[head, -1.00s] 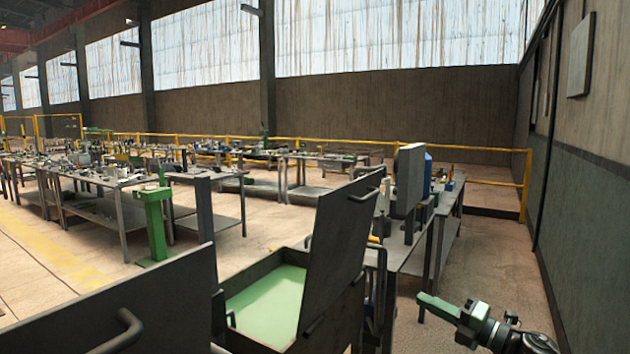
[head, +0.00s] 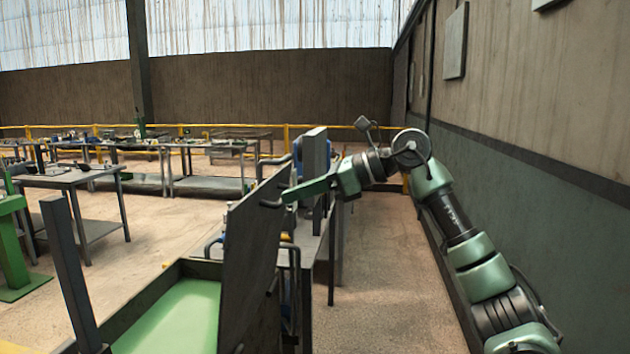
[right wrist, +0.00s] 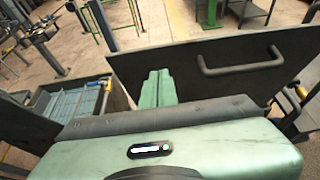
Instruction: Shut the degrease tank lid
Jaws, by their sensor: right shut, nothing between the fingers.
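A dark grey lid (head: 250,250) stands upright, open, on the right side of a tank (head: 145,300) holding pale green liquid. I see no label that tells which tank this is. My left gripper is not in view.
A workbench (head: 305,240) with a grey upright box (head: 315,150) stands just behind the lid. A wall (head: 530,170) runs along the right, with bare floor before it. In the right wrist view, an open container (right wrist: 65,100) with a blue grid shows at left.

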